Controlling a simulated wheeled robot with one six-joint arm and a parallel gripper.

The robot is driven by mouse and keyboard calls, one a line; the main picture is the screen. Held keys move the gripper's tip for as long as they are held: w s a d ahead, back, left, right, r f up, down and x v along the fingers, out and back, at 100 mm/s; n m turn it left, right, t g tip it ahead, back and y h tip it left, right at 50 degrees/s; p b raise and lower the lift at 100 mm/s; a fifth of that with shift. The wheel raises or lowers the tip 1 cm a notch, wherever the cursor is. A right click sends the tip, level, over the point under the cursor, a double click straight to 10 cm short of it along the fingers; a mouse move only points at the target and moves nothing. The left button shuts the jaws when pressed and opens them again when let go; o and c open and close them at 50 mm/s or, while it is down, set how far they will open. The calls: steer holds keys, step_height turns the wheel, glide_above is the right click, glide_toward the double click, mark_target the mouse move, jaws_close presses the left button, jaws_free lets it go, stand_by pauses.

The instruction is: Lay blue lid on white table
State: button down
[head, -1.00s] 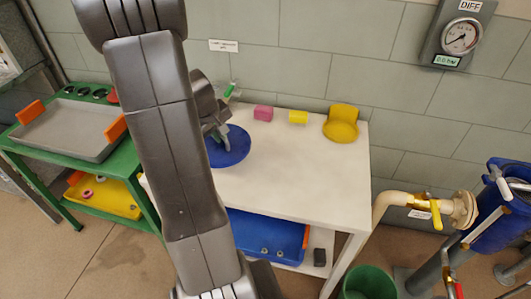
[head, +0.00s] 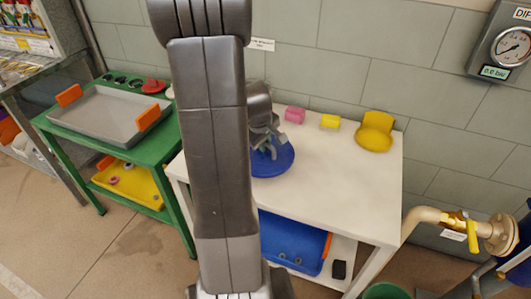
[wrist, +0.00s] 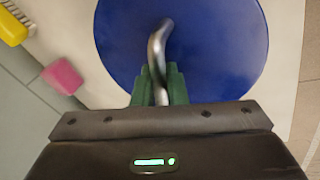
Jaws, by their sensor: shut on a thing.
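The blue lid (head: 278,163) is a round disc with a bent metal handle (wrist: 158,42), seen clearly in the wrist view. My gripper (head: 266,144) is shut on that handle; its green fingers (wrist: 160,86) pinch it in the wrist view. The lid is over the left part of the white table (head: 340,185) in the head view. I cannot tell whether its underside touches the tabletop. My arm hides the lid's left side and the table's left part.
The tabletop right of the lid is clear. A green table (head: 176,160) with a grey tray (head: 105,118) stands at left; a pipe (head: 425,214) at right.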

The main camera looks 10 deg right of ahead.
steer(key=shift+f+b, duration=0.3)
steer(key=shift+f, duration=1.45)
steer(key=shift+f, duration=0.15)
steer(key=c, duration=1.5)
jaws_free()
steer(key=shift+o, duration=0.2)
steer(key=shift+s, duration=0.1)
steer(key=p+v, duration=0.1)
steer(key=v, duration=1.1)
steer(key=shift+p, duration=0.4)
